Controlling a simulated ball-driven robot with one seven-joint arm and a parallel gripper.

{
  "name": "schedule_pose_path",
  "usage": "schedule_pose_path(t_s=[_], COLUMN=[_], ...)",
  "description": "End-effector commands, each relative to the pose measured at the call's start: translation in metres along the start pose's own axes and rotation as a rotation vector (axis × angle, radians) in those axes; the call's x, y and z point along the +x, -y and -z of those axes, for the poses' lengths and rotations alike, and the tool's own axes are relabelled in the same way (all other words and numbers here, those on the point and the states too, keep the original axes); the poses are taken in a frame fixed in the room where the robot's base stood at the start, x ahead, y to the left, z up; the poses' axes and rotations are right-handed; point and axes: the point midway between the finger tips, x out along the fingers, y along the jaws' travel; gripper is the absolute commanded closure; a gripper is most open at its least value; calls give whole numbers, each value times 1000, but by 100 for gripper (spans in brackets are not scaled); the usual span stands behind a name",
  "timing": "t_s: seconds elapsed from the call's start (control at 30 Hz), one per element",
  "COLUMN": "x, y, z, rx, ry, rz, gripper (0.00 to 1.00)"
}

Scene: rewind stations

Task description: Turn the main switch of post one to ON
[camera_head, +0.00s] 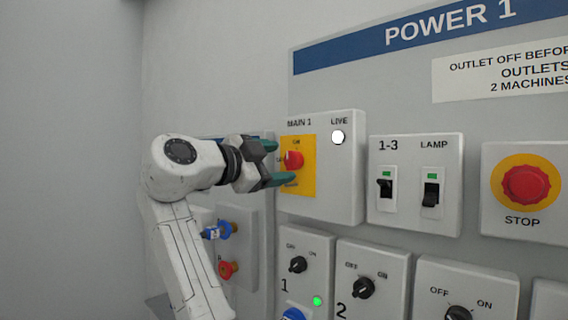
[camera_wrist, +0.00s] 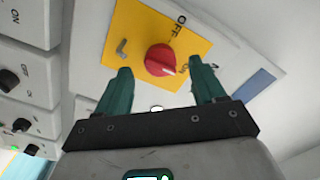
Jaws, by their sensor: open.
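The main switch is a red rotary knob (camera_head: 293,160) on a yellow plate (camera_head: 308,180), on the grey MAIN 1 box of the POWER 1 panel. It also shows in the wrist view as a red knob (camera_wrist: 160,60) on the yellow plate (camera_wrist: 132,22). A pale mark on the knob points toward the lower right in that view, and OFF is printed on the plate. My gripper (camera_head: 275,163) is at the plate, with its green fingers open. In the wrist view, my gripper (camera_wrist: 163,80) has one finger on each side of the knob, with gaps visible.
A white LIVE lamp (camera_head: 338,137) is on the same box. To the right are a 1-3 and LAMP switch box (camera_head: 415,215) and a red STOP button (camera_head: 527,185). Black rotary switches (camera_head: 298,264) sit below.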

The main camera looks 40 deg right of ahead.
Motion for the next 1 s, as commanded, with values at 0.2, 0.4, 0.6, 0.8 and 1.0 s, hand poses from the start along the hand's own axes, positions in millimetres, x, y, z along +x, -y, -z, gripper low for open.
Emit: schedule_pose_path(t_s=[0.2, 0.4, 0.6, 0.8, 1.0], x=[-44, -69, -76, -76, -75], y=[0, 0, 0, 0, 0], z=[-1, 0, 0, 0, 0], rx=[1, 1, 1, 1, 1], ry=[2, 1, 0, 0, 0], rz=[2, 1, 0, 0, 0], gripper=[31, 31, 31, 31, 31])
